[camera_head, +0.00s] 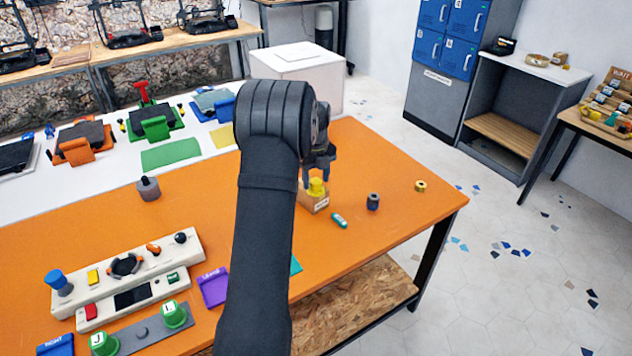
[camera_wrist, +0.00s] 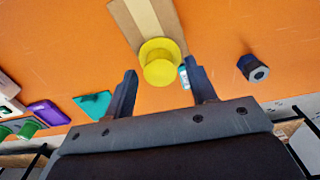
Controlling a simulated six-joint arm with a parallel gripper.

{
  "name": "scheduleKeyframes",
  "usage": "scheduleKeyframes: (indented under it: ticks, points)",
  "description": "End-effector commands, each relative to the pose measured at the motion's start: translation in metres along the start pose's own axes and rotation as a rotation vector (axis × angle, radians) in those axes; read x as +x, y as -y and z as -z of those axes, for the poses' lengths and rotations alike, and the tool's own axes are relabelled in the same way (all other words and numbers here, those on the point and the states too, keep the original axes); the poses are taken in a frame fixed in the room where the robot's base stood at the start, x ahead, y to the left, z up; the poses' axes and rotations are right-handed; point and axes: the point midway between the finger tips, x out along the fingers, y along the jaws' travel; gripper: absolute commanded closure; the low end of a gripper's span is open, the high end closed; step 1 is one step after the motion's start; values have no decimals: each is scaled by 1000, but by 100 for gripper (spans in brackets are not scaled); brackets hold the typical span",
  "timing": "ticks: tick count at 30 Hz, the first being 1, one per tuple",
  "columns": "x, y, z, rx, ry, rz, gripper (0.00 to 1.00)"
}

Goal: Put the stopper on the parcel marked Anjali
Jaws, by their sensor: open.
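A yellow stopper-like piece (camera_head: 317,187) appears to rest on top of a small brown cardboard parcel (camera_head: 314,204). The parcel has a white label on its front, too small to read. In the wrist view the yellow piece (camera_wrist: 160,62) shows round from above, over the pale tape strip of the parcel (camera_wrist: 127,18). My gripper (camera_head: 316,176) is open just above the yellow piece. In the wrist view its two fingers (camera_wrist: 161,73) stand apart on either side of it, with a gap at each side.
A teal capsule (camera_head: 339,220), a dark nut-like piece (camera_head: 373,202) and a brass nut (camera_head: 421,186) lie to the right on the orange table (camera_head: 420,212). A grey bottle-like piece (camera_head: 148,189) and a control panel (camera_head: 125,275) are to the left. Clear table lies between them.

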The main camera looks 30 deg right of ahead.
Motion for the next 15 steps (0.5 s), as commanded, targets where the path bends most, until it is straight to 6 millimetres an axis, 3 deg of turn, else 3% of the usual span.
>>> scheduleKeyframes:
  ticks: [9,15]
  points:
    - [-70,0,0,0,4,3,49]
    - [-98,0,0,0,2,2,49]
